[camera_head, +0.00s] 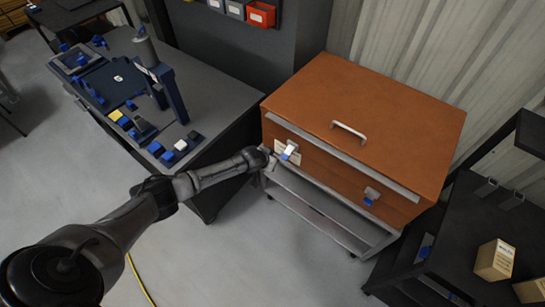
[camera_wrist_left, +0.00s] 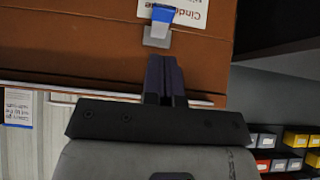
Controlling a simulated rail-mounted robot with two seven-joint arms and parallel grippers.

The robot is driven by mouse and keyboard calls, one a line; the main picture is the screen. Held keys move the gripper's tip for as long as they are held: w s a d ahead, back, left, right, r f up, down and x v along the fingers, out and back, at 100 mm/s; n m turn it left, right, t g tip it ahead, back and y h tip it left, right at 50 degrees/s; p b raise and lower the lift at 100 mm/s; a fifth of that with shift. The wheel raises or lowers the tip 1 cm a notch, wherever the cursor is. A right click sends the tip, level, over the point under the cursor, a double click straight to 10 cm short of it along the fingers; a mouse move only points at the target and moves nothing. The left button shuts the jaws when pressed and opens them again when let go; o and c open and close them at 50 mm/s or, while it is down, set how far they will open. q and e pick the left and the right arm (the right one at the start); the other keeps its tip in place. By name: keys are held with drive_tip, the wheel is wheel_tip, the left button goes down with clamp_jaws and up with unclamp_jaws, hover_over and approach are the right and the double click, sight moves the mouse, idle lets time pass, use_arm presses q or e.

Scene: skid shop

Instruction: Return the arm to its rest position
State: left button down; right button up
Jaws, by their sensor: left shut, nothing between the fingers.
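My left arm reaches in from the left in the head view. My left gripper (camera_head: 270,164) is beside the front left corner of an orange-brown chest (camera_head: 360,115). In the left wrist view its dark fingers (camera_wrist_left: 165,60) are together with nothing between them. They point at the chest (camera_wrist_left: 80,45), just short of a metal latch with a blue and white tab (camera_wrist_left: 161,22). This latch (camera_head: 289,152) also shows in the head view, near the gripper; I cannot tell whether they touch. My right gripper is not in view.
The chest stands on a grey wheeled frame (camera_head: 320,210) and has a second latch (camera_head: 371,196) at right. A dark workbench (camera_head: 215,95) with blue fixtures is at left. A dark shelf unit (camera_head: 460,235) with cardboard boxes (camera_head: 494,259) is at right. A yellow cable (camera_head: 140,280) lies on the floor.

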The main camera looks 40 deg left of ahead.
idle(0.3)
use_arm(q)
drive_tip(key=s+d+r+m+y, duration=0.1)
drive_tip(key=s+d+r+m, duration=0.3)
drive_tip(key=d+r, duration=0.5)
drive_tip(key=s+d+r+m, duration=0.2)
drive_tip(key=s+d+r, duration=0.4)
drive_tip(key=r, duration=0.5)
drive_tip(key=s+d+n+h, duration=0.1)
drive_tip(key=s+d, duration=0.3)
drive_tip(key=s, duration=0.8)
drive_tip(key=s+f+n+g+h, duration=0.1)
drive_tip(key=s+f+g, duration=0.1)
drive_tip(key=s+f, duration=0.45)
drive_tip(key=s+f+n+g, duration=0.1)
drive_tip(key=s+f+g, duration=0.2)
drive_tip(key=s, duration=0.6)
wheel_tip(320, 180, up, 18)
drive_tip(key=p, duration=1.8)
drive_tip(key=shift+s+d+f, duration=0.2)
drive_tip(key=shift+d, duration=0.25)
